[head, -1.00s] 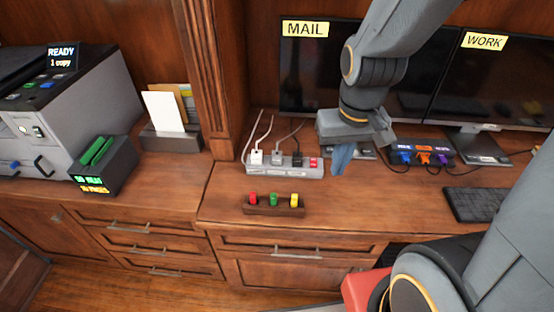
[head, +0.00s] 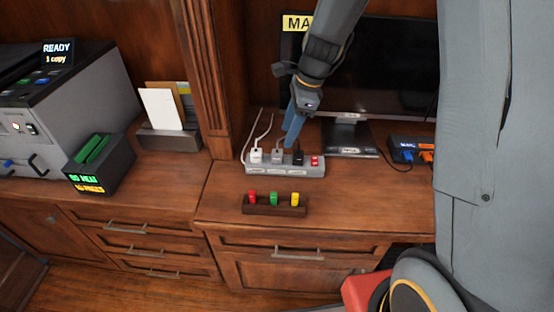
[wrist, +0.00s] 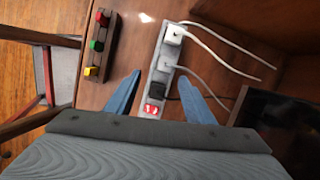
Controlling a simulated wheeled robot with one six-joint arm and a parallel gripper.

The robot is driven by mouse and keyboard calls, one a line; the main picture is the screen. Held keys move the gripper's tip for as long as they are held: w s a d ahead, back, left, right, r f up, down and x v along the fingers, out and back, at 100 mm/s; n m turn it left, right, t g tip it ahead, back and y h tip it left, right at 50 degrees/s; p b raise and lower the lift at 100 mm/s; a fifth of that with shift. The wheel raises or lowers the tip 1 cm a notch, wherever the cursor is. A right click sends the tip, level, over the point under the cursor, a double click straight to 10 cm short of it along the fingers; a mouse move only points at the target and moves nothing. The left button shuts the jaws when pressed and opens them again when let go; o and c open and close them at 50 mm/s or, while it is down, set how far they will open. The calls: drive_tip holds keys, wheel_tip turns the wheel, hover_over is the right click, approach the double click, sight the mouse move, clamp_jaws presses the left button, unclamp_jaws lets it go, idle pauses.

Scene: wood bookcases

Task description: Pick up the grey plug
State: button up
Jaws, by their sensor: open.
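The grey plug (head: 277,155) sits in the grey power strip (head: 285,170) on the desk, between a white plug (head: 257,156) and a black plug (head: 298,158). A grey cord runs from it. In the wrist view the grey plug (wrist: 165,65) shows just beyond the line of my fingertips. My gripper (wrist: 160,78) is open and empty, with one blue finger on each side of the strip. In the head view my gripper (head: 291,140) is above and behind the strip, near the grey and black plugs. I cannot tell its exact height.
A red switch (head: 314,161) is at the strip's right end. A wooden holder (head: 275,207) with red, green and yellow pieces stands in front. A monitor (head: 375,70) stands behind, and a hub (head: 420,150) is at the right. The desk between holder and strip is clear.

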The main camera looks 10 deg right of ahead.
sight(277, 152)
drive_tip(key=shift+m, duration=0.8)
drive_tip(key=shift+w+p+x, duration=0.2)
drive_tip(key=shift+p+x, duration=0.1)
drive_tip(key=shift+x, duration=1.15)
drive_tip(key=shift+w+p+x, duration=0.2)
drive_tip(key=shift+p+x, duration=0.15)
drive_tip(key=shift+x, duration=1.15)
drive_tip(key=shift+w+p+x, duration=0.2)
drive_tip(key=shift+p+x, duration=0.1)
drive_tip(key=shift+x, duration=1.15)
drive_tip(key=shift+a, duration=0.1)
drive_tip(key=shift+c, duration=0.3)
drive_tip(key=c, duration=1.1)
